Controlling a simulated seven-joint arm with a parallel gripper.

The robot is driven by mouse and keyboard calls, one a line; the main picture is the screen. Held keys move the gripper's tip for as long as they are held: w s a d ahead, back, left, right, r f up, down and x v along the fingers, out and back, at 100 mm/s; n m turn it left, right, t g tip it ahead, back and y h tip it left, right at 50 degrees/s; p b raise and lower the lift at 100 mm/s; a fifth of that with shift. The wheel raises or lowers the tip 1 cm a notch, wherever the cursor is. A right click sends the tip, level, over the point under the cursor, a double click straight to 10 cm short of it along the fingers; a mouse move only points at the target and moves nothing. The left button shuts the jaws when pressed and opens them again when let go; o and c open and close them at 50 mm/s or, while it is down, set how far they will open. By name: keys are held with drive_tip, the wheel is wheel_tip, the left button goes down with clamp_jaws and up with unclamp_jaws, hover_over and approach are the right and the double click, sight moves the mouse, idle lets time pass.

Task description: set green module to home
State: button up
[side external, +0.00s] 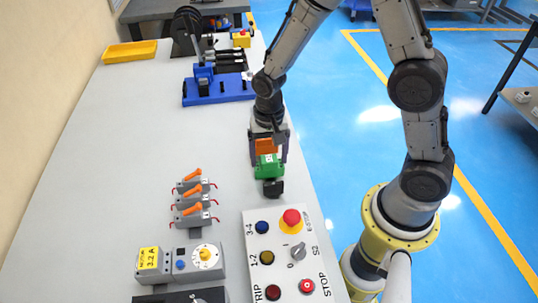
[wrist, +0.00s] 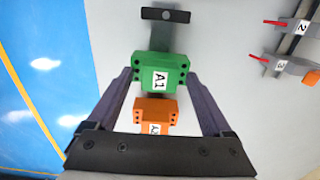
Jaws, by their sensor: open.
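The green module (side external: 267,167), labelled A1, stands near the table's right edge. It shows in the middle of the wrist view (wrist: 146,65). An orange module (wrist: 155,105) with a partly hidden label is directly behind it, nearer my gripper's body; it also shows in the side view (side external: 265,146). My gripper (wrist: 160,77) is open and points down over the modules. Its fingertips are on the left and right of the green module in the wrist view; I cannot tell whether they touch it. A black end piece (wrist: 165,14) with a hole lies just beyond the green module.
A control panel (side external: 255,236) with buttons, a knob and a red emergency stop stands in front. Orange-handled switches (side external: 193,198) and a grey relay box (side external: 204,260) are front left. A blue bender (side external: 218,90) and yellow tray (side external: 129,52) are farther back. The table's middle is clear.

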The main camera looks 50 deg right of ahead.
clamp_jaws()
idle(0.4)
